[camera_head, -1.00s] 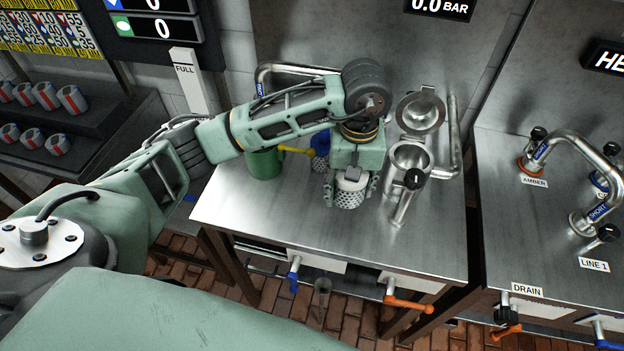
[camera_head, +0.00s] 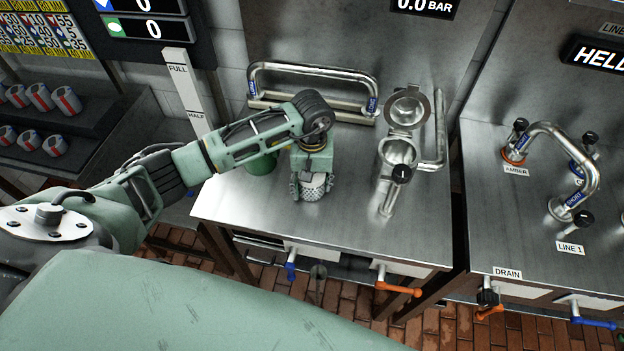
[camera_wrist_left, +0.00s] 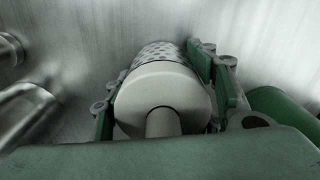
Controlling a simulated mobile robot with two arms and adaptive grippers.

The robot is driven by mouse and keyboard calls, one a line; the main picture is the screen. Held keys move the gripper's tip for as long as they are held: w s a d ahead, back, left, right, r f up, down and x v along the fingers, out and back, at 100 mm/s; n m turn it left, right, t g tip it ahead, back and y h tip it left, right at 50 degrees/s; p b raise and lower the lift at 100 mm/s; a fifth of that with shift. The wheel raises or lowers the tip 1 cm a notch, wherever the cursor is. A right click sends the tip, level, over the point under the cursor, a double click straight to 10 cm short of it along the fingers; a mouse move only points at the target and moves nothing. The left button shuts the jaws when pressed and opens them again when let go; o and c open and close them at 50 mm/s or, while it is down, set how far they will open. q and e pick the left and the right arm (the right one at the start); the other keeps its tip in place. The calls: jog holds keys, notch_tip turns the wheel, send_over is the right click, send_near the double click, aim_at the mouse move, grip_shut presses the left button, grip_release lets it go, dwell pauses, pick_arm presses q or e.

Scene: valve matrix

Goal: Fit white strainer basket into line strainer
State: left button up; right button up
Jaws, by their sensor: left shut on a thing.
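The white strainer basket (camera_head: 314,187) is a perforated cylinder, held between the fingers of my left gripper (camera_head: 312,188) over the steel bench. In the left wrist view the basket (camera_wrist_left: 163,95) shows its plain cap and short stem close up, with its perforated body beyond, a finger on each side. The line strainer (camera_head: 398,151) stands on the bench to the right of the gripper, its round lid (camera_head: 408,108) swung open behind and its mouth facing up. It looks empty, though its depth is hard to see. My right gripper is not in view.
A green mug or can (camera_head: 261,163) stands left of the gripper, partly hidden by my arm. The bench front is clear. Orange (camera_head: 398,289) and blue valve handles stick out below its edge.

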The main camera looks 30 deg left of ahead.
pick_arm(q)
jog(key=shift+f, duration=0.15)
jog(key=o, duration=1.3)
